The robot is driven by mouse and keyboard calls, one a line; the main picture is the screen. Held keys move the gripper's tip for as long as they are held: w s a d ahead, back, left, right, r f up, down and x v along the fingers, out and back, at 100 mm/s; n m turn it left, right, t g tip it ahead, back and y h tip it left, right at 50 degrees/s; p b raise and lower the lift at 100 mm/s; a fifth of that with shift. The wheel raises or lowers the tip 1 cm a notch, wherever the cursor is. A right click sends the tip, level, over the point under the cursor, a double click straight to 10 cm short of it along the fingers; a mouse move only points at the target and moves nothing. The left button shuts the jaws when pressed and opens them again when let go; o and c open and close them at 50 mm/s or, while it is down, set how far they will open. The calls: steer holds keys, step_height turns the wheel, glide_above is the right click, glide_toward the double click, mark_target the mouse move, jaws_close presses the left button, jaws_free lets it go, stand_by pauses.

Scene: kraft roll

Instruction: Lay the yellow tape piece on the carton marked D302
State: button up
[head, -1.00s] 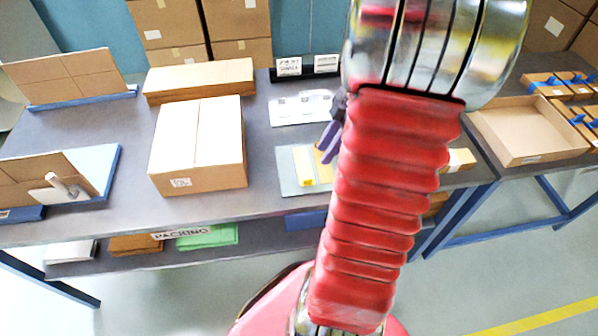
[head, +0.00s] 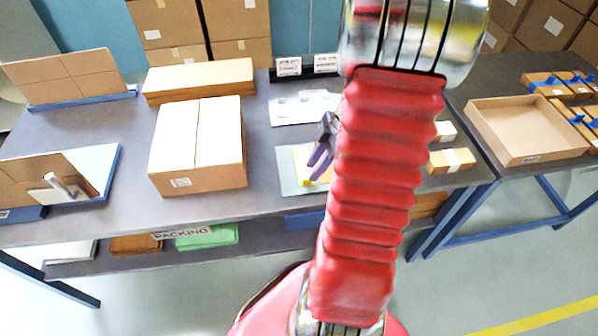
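A flat carton stack (head: 200,77) is behind the large carton. Two boards lean in blue holders at the left. A white sheet (head: 290,108) and small signs are behind the plate. Small boxes (head: 451,160) and an open tray (head: 520,145) are at right.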

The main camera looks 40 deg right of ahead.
mark_target(304, 184)
steer(key=shift+x, duration=2)
steer(key=shift+d, duration=0.1)
jaws_close()
